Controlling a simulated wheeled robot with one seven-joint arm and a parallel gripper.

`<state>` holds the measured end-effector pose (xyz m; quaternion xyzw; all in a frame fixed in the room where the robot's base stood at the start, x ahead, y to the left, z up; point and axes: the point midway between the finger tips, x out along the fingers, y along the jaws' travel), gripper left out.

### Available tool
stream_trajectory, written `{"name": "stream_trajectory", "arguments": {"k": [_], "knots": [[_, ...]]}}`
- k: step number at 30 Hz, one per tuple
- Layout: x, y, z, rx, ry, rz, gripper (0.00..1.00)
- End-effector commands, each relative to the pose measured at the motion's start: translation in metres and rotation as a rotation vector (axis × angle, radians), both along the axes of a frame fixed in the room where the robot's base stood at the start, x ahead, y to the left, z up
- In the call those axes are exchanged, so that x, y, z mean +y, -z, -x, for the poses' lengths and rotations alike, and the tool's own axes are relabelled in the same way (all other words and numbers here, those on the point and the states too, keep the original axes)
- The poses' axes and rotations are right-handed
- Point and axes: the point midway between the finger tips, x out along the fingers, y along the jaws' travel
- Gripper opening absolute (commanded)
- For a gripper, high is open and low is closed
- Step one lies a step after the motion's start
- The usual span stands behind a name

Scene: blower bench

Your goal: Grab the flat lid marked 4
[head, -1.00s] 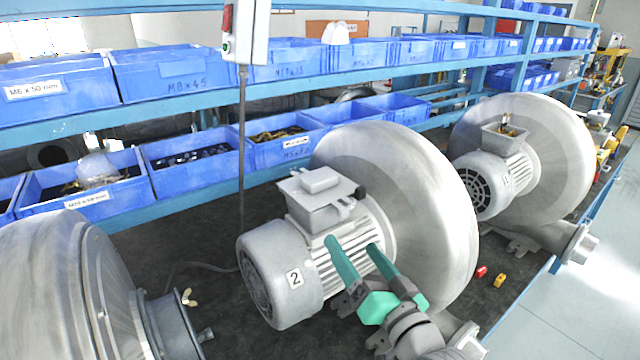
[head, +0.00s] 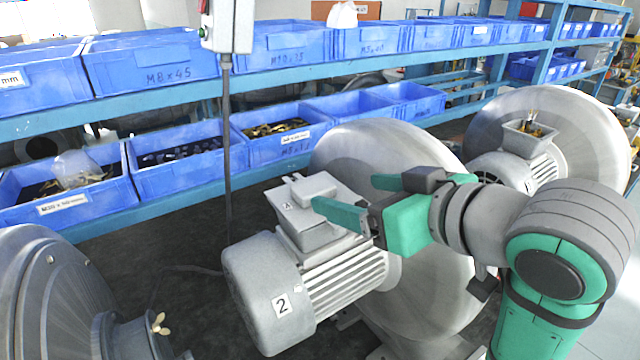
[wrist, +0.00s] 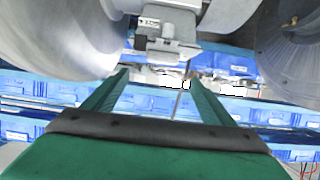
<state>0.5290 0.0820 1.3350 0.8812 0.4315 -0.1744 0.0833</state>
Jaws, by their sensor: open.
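A grey motor marked 2 (head: 282,305) stands in front of a large blower housing. On its terminal box (head: 312,233) lies a flat grey lid (head: 312,188) with a raised bar. A small tag (head: 288,206) there may read 4, but it is too small to be sure. My gripper (head: 345,192) is open and empty at the right of this lid, its fingers pointing left; I cannot tell the exact gap. In the wrist view, my gripper (wrist: 158,75) has nothing between its fingers, and grey box-like parts (wrist: 170,22) show beyond the tips.
Blue bins (head: 185,165) line the rack behind. A control box on a pole (head: 228,25) rises left of the motor. Another blower (head: 575,130) stands at the right, and a round grey housing (head: 50,300) at the front left. Dark bench shows between.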

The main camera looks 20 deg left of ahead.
Motion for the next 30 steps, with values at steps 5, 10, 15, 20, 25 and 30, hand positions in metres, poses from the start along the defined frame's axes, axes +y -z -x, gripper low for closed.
{"name": "stream_trajectory", "arguments": {"k": [5, 10, 15, 20, 25, 30], "knots": [[0.014, 0.009, -0.011, 0.003, 0.0, 0.008, 0.78], [0.028, 0.017, -0.025, 0.002, 0.007, 0.006, 0.78], [0.036, 0.021, -0.031, 0.001, 0.006, 0.006, 0.78], [0.052, 0.03, -0.037, 0.001, 0.001, 0.006, 0.78], [0.071, 0.04, -0.048, 0.002, 0.0, 0.005, 0.78], [0.079, 0.043, -0.055, 0.0, 0.001, 0.005, 0.78]]}}
